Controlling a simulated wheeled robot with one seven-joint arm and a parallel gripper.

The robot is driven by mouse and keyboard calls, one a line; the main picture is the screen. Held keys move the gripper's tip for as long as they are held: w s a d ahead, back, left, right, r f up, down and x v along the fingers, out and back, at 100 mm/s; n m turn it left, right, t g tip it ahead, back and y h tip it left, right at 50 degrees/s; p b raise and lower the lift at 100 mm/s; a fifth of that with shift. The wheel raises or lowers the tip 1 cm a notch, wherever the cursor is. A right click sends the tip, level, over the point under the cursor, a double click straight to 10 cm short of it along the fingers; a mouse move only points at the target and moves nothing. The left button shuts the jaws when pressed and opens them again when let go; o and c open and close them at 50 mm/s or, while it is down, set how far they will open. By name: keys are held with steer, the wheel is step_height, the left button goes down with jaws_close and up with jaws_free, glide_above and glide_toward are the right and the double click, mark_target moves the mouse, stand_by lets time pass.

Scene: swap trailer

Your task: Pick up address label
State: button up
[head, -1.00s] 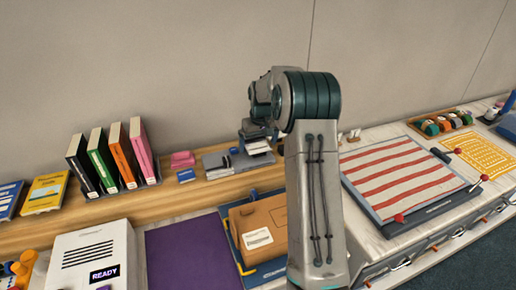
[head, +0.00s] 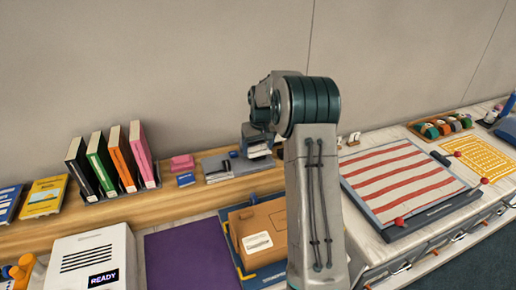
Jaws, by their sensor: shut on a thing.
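My gripper (head: 256,142) is in the head view above the wooden shelf by the wall, partly hidden behind my arm. It is shut on a small pale, flat piece, which I take to be the address label (head: 259,151). The piece is small and partly covered, so its print cannot be read. A cardboard parcel (head: 272,222) with a white label (head: 258,241) on its top lies below on a blue and yellow tray (head: 246,275).
Upright books (head: 108,158), pink blocks (head: 182,162) and a grey tray (head: 216,175) stand on the shelf. A purple mat (head: 190,258) is bare. A white READY box (head: 95,252) is at lower left. A striped board (head: 402,180) lies at right.

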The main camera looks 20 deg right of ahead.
mark_target(258, 151)
steer(key=shift+r, duration=0.65)
step_height(258, 151, up, 3)
steer(key=shift+r+b, duration=0.1)
steer(key=shift+b, duration=0.7)
steer(key=s+d+r+b, duration=0.2)
steer(key=s+d+r, duration=0.5)
steer(key=s+d, duration=0.1)
steer(key=shift+s+b, duration=0.3)
steer(key=shift+b, duration=0.1)
